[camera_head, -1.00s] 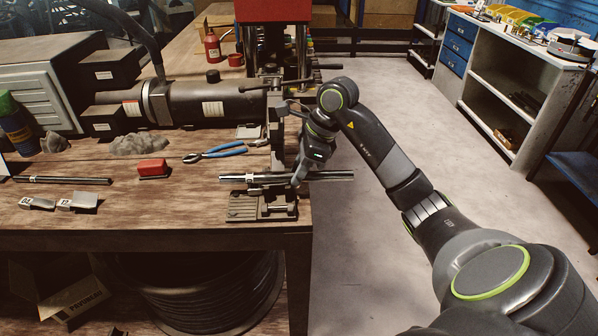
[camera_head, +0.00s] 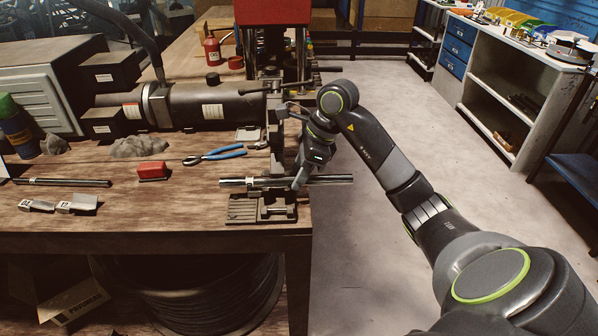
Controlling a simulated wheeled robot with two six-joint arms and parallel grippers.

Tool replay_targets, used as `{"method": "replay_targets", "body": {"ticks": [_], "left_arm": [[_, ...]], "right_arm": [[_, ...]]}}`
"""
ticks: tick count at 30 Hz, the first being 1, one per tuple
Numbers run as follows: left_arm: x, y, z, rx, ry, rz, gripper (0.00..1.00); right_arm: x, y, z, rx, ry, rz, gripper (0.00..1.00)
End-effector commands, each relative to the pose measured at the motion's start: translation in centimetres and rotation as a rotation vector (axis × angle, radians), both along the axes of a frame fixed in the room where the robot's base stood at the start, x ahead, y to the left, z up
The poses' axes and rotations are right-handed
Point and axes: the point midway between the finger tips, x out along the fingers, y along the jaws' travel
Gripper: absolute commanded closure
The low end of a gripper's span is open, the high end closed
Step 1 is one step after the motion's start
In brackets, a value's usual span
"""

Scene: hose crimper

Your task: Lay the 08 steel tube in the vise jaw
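A steel tube (camera_head: 332,180) lies level across the small vise (camera_head: 262,208) at the table's front right corner. Its right end sticks out past the table edge. Whether it is seated in the jaw cannot be told from this angle. My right gripper (camera_head: 289,146) is above the vise, with its fingers spread wide. The lower finger overlaps the tube in the picture; I cannot tell whether they touch. The other finger is farther back, near the upright metal part. No number can be read on the tube. My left gripper is not in view.
A darker tube (camera_head: 62,182) lies at the left, with small marked metal pieces (camera_head: 77,203) in front. A red block (camera_head: 152,170), blue-handled pliers (camera_head: 215,155) and a grey cloth (camera_head: 138,147) lie mid-table. The floor right of the table is clear.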

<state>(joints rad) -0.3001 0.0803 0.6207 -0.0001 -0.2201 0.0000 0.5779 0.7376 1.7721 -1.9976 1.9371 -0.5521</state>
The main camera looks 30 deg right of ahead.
Motion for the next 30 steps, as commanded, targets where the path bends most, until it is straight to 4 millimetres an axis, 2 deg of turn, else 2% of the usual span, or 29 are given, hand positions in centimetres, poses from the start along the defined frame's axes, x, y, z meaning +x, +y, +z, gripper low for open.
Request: {"method": "replay_targets", "body": {"ticks": [10, 14, 20, 25, 30], "left_arm": [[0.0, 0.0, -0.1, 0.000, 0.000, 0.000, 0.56], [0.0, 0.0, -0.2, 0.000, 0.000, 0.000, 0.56], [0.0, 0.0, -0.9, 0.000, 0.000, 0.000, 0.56], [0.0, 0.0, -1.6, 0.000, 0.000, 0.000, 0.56], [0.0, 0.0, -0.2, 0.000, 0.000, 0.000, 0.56]], "right_arm": [[0.0, 0.1, -0.1, 0.004, 0.002, 0.002, 0.53], [-0.1, -0.3, 0.7, 0.002, -0.001, 0.000, 0.53], [-0.9, -1.5, 4.0, -0.001, -0.004, -0.001, 0.53], [-1.8, -2.9, 7.9, -0.002, -0.006, -0.001, 0.53], [-2.7, -4.2, 12.2, 0.000, -0.002, -0.003, 0.53]]}}
